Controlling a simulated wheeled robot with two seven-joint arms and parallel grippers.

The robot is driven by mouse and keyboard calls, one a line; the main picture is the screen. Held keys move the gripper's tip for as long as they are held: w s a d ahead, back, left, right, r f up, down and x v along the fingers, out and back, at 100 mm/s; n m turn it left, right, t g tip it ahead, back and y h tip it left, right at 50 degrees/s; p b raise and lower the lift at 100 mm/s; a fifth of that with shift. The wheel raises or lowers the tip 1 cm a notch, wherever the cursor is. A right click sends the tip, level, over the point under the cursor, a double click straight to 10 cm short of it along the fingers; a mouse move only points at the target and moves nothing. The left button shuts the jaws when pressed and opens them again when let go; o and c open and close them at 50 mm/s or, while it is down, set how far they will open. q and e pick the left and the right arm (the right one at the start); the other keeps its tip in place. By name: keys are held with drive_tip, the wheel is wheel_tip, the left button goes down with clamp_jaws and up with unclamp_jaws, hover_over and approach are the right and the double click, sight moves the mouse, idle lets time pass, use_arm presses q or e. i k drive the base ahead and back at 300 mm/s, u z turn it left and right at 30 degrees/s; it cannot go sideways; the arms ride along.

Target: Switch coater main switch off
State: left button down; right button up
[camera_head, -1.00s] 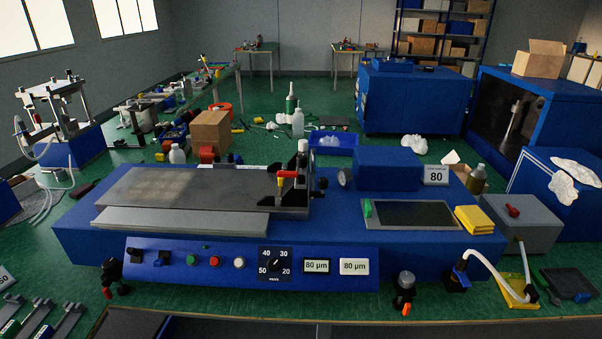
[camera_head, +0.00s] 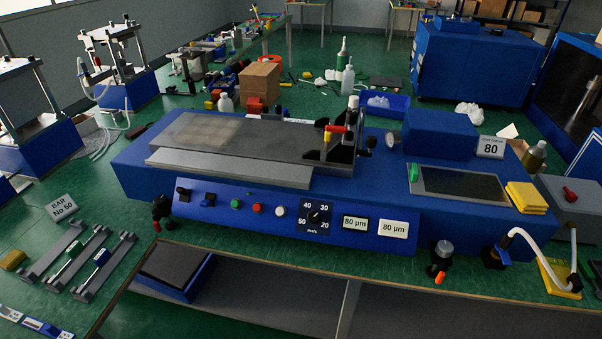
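The coater is a long blue machine (camera_head: 130,168) on the green bench, with a flat grey bed (camera_head: 215,140) on top. Its sloped front panel carries two small dark switches at the left end, one black (camera_head: 183,194) and one black and blue (camera_head: 208,200). Right of them are a green button (camera_head: 235,204), a red button (camera_head: 257,208) and a white button (camera_head: 280,211). I cannot read a label that marks the main switch, nor tell the switch positions. Neither of my grippers is in view.
A speed dial (camera_head: 314,217) and two 80 µm displays sit further right on the panel. Several coating bars lie at the lower left by a "BAR No 50" sign (camera_head: 63,208). Dark fittings (camera_head: 162,211) and (camera_head: 441,256) stand before the coater. An open shelf lies below the bench edge.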

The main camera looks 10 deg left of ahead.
sight(181, 190)
drive_tip(key=k, duration=0.65)
drive_tip(key=u, duration=0.6)
drive_tip(key=i, duration=1.15)
drive_tip(key=z, duration=0.5)
